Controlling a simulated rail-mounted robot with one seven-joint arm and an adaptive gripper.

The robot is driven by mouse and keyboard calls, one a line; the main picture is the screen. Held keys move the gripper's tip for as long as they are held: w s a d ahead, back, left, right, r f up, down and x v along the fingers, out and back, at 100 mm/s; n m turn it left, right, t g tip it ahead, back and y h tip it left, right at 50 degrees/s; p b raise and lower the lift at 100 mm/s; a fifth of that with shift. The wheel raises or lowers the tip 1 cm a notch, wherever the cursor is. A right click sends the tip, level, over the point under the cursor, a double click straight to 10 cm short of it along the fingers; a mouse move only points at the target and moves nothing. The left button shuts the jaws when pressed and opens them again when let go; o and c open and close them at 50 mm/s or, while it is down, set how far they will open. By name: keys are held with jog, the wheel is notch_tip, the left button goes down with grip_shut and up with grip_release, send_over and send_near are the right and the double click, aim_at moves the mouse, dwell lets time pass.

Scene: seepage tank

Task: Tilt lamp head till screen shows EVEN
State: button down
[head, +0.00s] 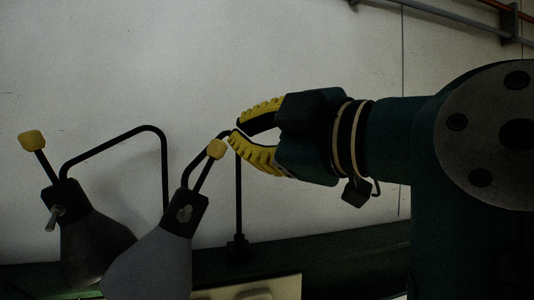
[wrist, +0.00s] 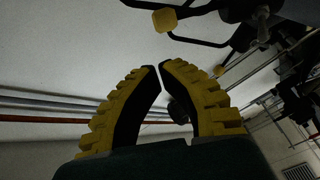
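Two lamps hang on bent black arms in the head view. The left lamp head (head: 90,245) has a grey shade and a stalk with a yellow knob (head: 32,141). The nearer right lamp head (head: 155,255) is tilted, its shade pointing down-left, with a yellow knob (head: 216,149) on top. My gripper (head: 236,130) has yellow ribbed fingers whose tips almost meet, just right of and above that knob, near the bent lamp arm. In the wrist view my gripper (wrist: 158,66) shows a narrow gap and nothing held. A yellow knob (wrist: 165,20) lies beyond the tips. No screen readout is visible.
A pale box (head: 270,288) sits partly cut off at the bottom of the head view, by a dark ledge (head: 330,250). Pipes (head: 450,15) run along the upper right wall. The wall area above the lamps is clear.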

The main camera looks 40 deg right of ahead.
jog(key=w+a+r+n+y+p, duration=0.1)
jog(key=w+a+r+p, duration=0.2)
jog(key=w+a+p, duration=0.45)
jog(key=w+d+f+b, duration=0.1)
jog(key=d+f+b, duration=0.1)
jog(key=d, duration=0.3)
jog(key=shift+w+d+f, duration=0.25)
jog(key=shift+f, duration=0.1)
